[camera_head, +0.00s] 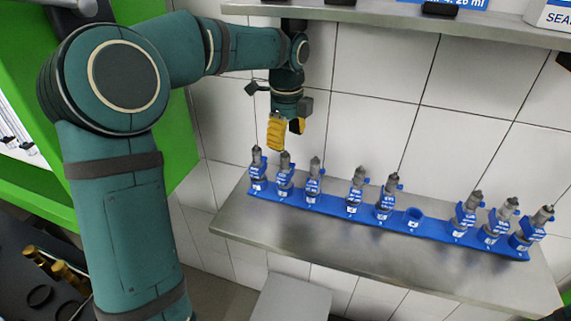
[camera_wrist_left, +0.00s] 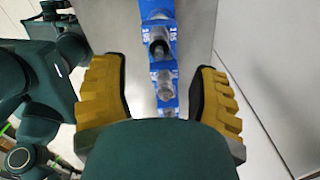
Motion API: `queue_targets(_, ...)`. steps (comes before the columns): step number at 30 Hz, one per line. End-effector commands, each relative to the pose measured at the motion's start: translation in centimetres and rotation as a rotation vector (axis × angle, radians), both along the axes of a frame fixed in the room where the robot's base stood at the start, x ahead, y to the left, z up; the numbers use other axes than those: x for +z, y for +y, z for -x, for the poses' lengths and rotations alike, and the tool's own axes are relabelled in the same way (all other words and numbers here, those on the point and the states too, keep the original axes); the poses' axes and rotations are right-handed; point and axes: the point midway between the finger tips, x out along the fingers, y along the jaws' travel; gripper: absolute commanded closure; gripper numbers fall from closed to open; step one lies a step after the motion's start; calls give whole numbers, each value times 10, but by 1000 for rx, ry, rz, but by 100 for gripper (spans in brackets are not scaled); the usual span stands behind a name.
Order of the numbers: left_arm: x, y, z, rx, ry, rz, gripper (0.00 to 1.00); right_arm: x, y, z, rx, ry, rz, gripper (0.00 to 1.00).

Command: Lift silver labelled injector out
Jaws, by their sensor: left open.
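Several grey, silver-looking injectors with blue tags stand upright in a long blue rack (camera_head: 331,208) on the steel shelf. The leftmost is an injector (camera_head: 257,160), with a second injector (camera_head: 285,165) and a third injector (camera_head: 315,168) to its right. I cannot tell which one the task names. My left gripper (camera_head: 284,133), with yellow finger pads, hangs above the rack's left end, apart from the injectors. In the left wrist view its fingers (camera_wrist_left: 157,85) are spread, with injectors (camera_wrist_left: 165,85) seen between them and nothing held. My right gripper is not in view.
One rack socket (camera_head: 413,217) right of the middle is empty. The steel shelf (camera_head: 265,228) has free room in front of the rack. A tiled wall (camera_head: 380,80) stands close behind. An upper shelf (camera_head: 400,18) overhangs, and a green panel (camera_head: 170,130) is at left.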

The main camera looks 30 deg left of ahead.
Motion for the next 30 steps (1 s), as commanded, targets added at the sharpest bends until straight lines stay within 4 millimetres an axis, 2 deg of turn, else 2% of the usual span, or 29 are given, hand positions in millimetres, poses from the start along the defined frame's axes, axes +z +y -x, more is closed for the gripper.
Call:
queue_targets(11,-30,1,0,1,0,0,39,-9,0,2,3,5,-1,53)
queue_targets(21,-74,3,1,0,2,0,39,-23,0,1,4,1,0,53)
queue_targets(29,-75,3,0,1,0,0,37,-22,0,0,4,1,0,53)
queue_targets(30,-75,3,0,1,0,0,51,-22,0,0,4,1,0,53)
